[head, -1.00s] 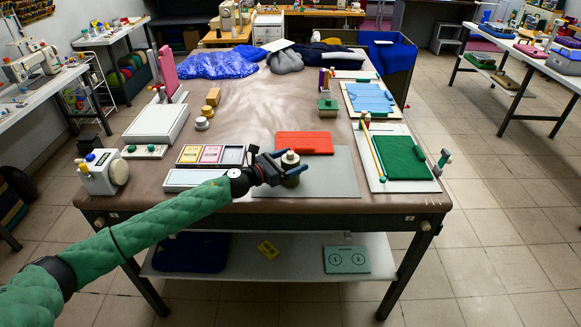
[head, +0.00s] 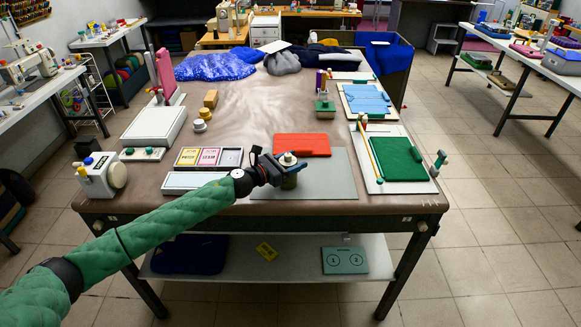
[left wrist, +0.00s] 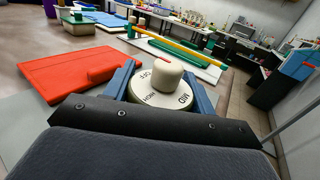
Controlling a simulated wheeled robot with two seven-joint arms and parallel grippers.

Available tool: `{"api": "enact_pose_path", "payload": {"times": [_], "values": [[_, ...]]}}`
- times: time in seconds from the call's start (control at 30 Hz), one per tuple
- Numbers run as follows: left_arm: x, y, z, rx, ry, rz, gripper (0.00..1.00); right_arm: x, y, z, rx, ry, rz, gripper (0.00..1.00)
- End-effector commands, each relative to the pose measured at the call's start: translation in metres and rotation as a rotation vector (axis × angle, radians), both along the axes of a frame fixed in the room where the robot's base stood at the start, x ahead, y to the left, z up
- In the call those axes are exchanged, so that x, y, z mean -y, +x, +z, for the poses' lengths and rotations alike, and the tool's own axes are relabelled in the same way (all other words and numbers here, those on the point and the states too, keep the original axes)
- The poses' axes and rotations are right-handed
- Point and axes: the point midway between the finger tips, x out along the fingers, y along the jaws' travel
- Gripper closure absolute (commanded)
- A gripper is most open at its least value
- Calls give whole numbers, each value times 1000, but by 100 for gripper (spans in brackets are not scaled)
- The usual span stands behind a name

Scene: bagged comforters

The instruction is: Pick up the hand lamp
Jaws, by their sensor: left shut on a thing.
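The hand lamp (head: 289,181) is a small round olive body with a white top, near the front edge of the table. In the left wrist view its white dial top (left wrist: 160,96) shows a cream knob with a red mark and lettering such as OFF and MID. My left gripper (head: 284,168) reaches in from the left and is shut on the lamp, with a blue finger on each side of it. The lamp looks upright over the grey mat. I cannot tell whether its base touches the mat. My right gripper is not in view.
The lamp is over the grey mat (head: 335,185), beside a red board (head: 302,145). A tray with pink and yellow cards (head: 209,157) lies to the left. A white tray with a green pad (head: 397,159) lies to the right. The table's middle is clear.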

Motion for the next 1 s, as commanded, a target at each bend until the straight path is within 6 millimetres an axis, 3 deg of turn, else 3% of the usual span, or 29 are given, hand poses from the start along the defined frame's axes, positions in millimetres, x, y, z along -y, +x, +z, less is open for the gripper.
{"api": "enact_pose_path", "payload": {"times": [0.17, 0.47, 0.7, 1.0], "values": [[0, 0, 6, 3, 2, -1, 70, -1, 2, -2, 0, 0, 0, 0], [-1, 1, 41, 6, 2, -1, 70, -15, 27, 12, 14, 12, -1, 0], [18, -41, 67, 6, 2, -4, 70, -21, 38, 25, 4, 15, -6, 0], [35, -81, 93, 4, 0, -2, 70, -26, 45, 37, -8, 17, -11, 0]]}}
